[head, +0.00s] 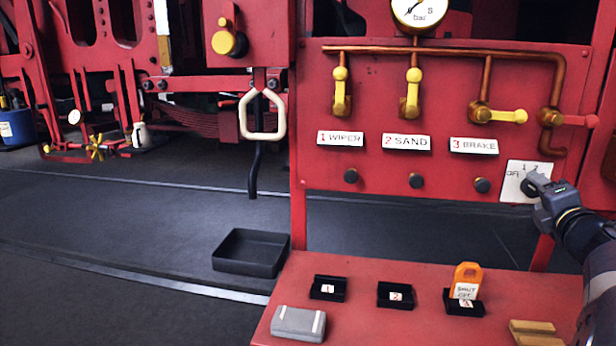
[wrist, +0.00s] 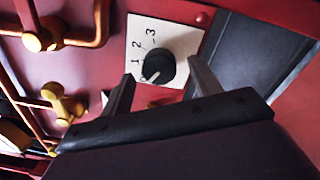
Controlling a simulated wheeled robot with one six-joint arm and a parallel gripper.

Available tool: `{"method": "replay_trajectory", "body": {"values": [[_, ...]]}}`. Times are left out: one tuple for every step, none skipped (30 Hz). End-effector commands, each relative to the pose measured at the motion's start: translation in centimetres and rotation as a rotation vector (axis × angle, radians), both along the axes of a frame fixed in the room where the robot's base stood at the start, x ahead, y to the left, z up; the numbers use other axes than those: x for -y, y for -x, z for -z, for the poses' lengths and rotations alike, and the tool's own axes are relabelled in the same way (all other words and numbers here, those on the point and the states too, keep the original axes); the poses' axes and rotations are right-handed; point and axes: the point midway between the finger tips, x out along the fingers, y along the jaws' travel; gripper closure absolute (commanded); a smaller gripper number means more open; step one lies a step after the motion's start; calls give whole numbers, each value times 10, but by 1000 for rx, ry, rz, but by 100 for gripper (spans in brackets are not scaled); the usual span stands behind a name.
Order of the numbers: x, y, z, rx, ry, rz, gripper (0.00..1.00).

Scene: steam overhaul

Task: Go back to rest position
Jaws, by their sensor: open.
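My gripper (head: 534,187) is at the right of the head view, in front of the white dial plate (head: 515,180) on the red panel. In the wrist view my gripper (wrist: 158,85) has its two fingers spread, one on each side of the black selector knob (wrist: 158,69). The knob sits on the white plate (wrist: 148,35), marked 1, 2 and 3. Whether the fingers touch the knob I cannot tell. In the head view my gripper covers part of the knob and plate.
The red panel carries yellow-handled valves (head: 412,95), copper pipes and a gauge (head: 419,12). Below stands a red table (head: 370,325) with small black trays (head: 328,288), an orange tag (head: 467,280) and a grey block (head: 298,323). A black bin (head: 250,253) is on the floor, left.

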Motion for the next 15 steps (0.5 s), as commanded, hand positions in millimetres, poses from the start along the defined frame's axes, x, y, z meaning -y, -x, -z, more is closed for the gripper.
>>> {"method": "replay_trajectory", "body": {"values": [[-2,11,0,-1,1,4,40],[-3,17,-1,1,2,4,40],[-4,25,0,0,1,3,40],[-6,30,0,1,2,4,40],[-7,36,0,1,1,4,40],[-9,44,0,1,1,4,40],[-10,50,0,1,1,4,40],[-11,56,1,1,1,4,40],[-13,64,1,1,1,5,40],[-15,69,1,1,0,4,40],[-16,75,1,1,1,4,40],[-18,79,2,-1,0,3,40],[-16,67,4,-2,-1,-4,40],[-14,60,4,-1,-2,-5,40],[-13,52,3,-1,-1,-5,40]]}}
